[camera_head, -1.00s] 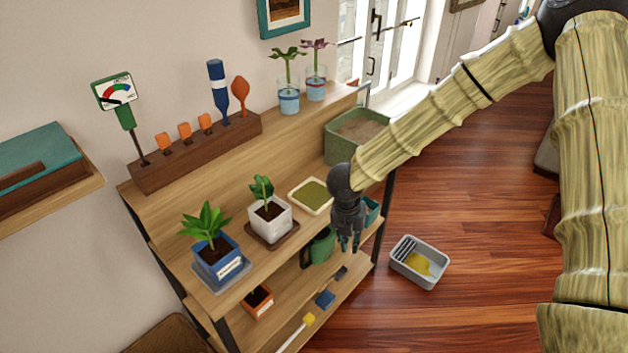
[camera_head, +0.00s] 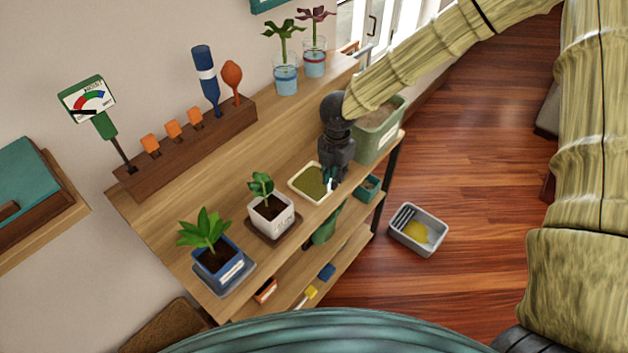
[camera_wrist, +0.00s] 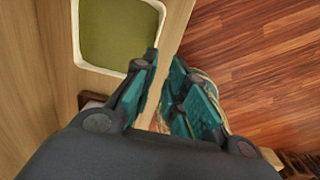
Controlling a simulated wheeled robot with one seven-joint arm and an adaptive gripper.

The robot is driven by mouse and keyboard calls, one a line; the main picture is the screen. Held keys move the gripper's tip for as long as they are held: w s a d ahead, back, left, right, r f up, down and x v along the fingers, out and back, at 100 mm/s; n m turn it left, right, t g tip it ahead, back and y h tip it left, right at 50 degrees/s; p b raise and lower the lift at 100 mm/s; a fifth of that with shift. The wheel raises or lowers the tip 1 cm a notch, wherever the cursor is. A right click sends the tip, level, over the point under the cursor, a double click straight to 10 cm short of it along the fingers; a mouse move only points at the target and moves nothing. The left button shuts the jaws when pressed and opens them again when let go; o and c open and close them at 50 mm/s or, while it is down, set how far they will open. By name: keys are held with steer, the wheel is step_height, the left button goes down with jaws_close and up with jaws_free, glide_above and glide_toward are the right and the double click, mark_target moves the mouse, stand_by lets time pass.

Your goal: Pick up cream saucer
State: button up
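The cream saucer (camera_head: 302,195) is a shallow square dish with a pale rim and a green inside. It lies on the top board of the wooden shelf, near the front edge. In the wrist view its rim (camera_wrist: 100,69) shows at the upper left, partly cut off by the frame. My gripper (camera_head: 332,183) points down at the saucer's right side and hides part of it. In the wrist view my gripper (camera_wrist: 167,80) has its teal-padded fingers apart with nothing held. They sit just beyond the saucer's near right corner, over the board's edge. Contact cannot be told.
A white pot (camera_head: 281,222) on a brown saucer stands left of the cream saucer, and a blue pot (camera_head: 222,268) farther left. A green planter box (camera_head: 378,138) stands close on the right. A small teal pot (camera_head: 367,188) is on the lower level. A grey tub (camera_head: 430,218) is on the floor.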

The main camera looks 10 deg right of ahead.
mark_target(331, 191)
steer(key=shift+s+d+f, duration=0.1)
steer(key=shift+s+f, duration=0.05)
steer(key=w+f, duration=0.2)
steer(key=shift+f+p, duration=0.3)
steer(key=shift+p, duration=0.05)
steer(key=shift+s+f+p, duration=0.3)
steer(key=shift+f+p, duration=0.4)
steer(key=shift+f, duration=0.25)
steer(key=shift+w+f, duration=0.15)
steer(key=shift+f, duration=0.4)
steer(key=shift+w+f, duration=0.15)
steer(key=shift+f, duration=0.4)
steer(key=shift+s, duration=0.2)
steer(key=shift+w, duration=0.1)
jaws_close()
steer(key=shift+r, duration=0.1)
